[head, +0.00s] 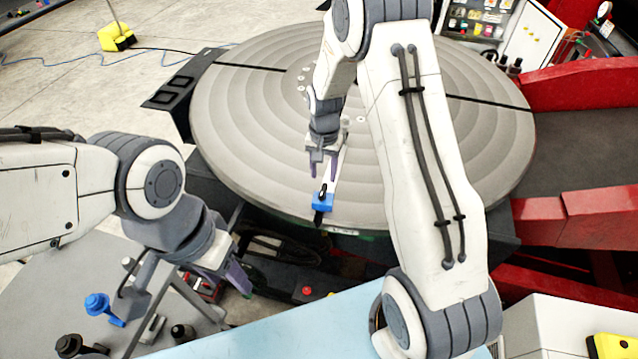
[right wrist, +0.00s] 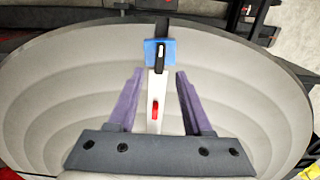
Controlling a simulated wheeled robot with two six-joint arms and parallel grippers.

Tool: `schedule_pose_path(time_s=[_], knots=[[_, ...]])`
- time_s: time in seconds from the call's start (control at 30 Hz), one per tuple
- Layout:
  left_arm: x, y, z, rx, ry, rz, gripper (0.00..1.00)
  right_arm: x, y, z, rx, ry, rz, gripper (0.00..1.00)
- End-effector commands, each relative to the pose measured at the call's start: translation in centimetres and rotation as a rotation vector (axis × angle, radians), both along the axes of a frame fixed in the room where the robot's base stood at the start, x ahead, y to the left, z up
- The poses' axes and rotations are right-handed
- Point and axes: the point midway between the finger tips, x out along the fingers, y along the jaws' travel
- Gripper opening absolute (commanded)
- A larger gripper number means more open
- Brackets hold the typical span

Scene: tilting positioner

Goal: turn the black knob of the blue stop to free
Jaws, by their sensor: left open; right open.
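The blue stop (head: 322,203) sits near the front rim of the round grey turntable, on a pale bar. Its small black knob (head: 323,188) is on top. In the right wrist view the blue stop (right wrist: 150,46) is at top centre, with the black knob (right wrist: 160,55) lying lengthwise along the bar. My right gripper (head: 323,171) is open and empty, pointing down just behind the stop. Its two purple fingers (right wrist: 159,74) straddle the pale bar in the picture, short of the knob. My left gripper (head: 238,278) is open and empty, low at left, away from the stop.
The turntable (head: 240,105) is broad and mostly bare. A red part (right wrist: 155,111) shows on the pale bar (right wrist: 152,88). A grey table (head: 60,290) at lower left bears a blue-topped item (head: 97,303) and black pieces. Red framework (head: 580,85) stands at right.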

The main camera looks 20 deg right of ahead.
Motion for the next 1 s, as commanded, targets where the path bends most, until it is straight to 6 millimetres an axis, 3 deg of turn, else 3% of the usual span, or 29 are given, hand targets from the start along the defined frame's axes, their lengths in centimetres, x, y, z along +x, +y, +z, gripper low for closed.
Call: schedule_pose_path(time_s=[0.33,0.77,0.83,0.9,1.0], knots=[[0.0,0.0,2.2,0.000,0.000,-0.003,0.50,0.0,0.1,-5.4,0.000,0.001,0.003,0.50],[0.0,0.0,2.4,0.000,0.000,-0.004,0.50,0.1,0.1,-6.6,0.000,-0.002,0.004,0.50],[0.0,0.0,2.4,0.000,0.000,-0.004,0.50,0.1,0.1,-6.6,-0.001,-0.001,0.004,0.31],[0.0,0.0,2.4,0.000,0.000,-0.004,0.50,0.1,0.1,-6.6,-0.001,-0.001,0.004,0.04],[0.0,0.0,2.4,0.000,0.000,-0.004,0.50,0.1,0.1,-6.6,-0.001,-0.001,0.004,0.00]])
